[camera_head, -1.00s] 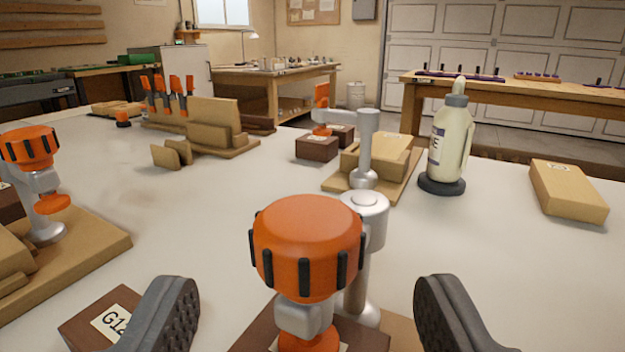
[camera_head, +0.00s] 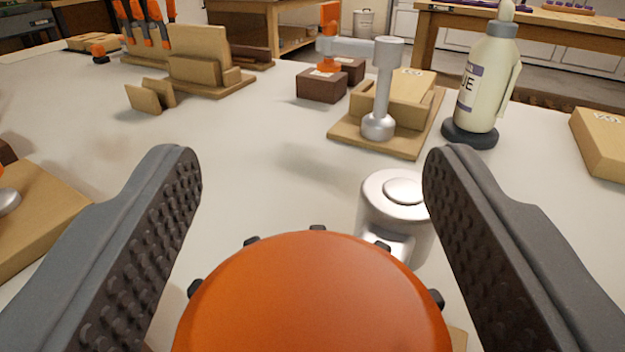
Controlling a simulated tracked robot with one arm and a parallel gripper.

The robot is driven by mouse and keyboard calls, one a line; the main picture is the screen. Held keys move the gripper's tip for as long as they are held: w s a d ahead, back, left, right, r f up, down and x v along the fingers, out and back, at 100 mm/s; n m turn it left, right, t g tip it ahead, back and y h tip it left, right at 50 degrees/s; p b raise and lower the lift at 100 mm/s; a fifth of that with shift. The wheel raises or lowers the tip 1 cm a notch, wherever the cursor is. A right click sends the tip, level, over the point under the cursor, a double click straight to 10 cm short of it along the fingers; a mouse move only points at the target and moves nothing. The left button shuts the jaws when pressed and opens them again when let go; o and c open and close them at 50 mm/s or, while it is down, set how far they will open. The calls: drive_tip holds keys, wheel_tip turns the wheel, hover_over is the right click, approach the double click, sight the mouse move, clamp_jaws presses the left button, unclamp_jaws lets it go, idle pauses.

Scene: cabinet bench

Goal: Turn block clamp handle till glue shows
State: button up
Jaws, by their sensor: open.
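The block clamp's orange handle (camera_head: 312,300), a round knob with black ribs, fills the bottom centre of the view. Its silver post top (camera_head: 395,205) stands just behind it, to the right. My gripper (camera_head: 310,165) is open, with one dark ridged finger on each side of the handle. I see a gap on both sides and no clear contact. The block under the clamp and any glue line are hidden below the handle.
Behind stands another clamp with a silver post (camera_head: 382,95) on a wooden base (camera_head: 390,145). A glue bottle (camera_head: 485,80) stands right of it, near a wooden block (camera_head: 603,140). Dark blocks (camera_head: 322,85) sit behind. The bench top (camera_head: 250,150) between is clear.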

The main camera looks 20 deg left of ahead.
drive_tip(key=c, duration=1)
drive_tip(key=shift+d, duration=0.15)
drive_tip(key=shift+o, duration=0.2)
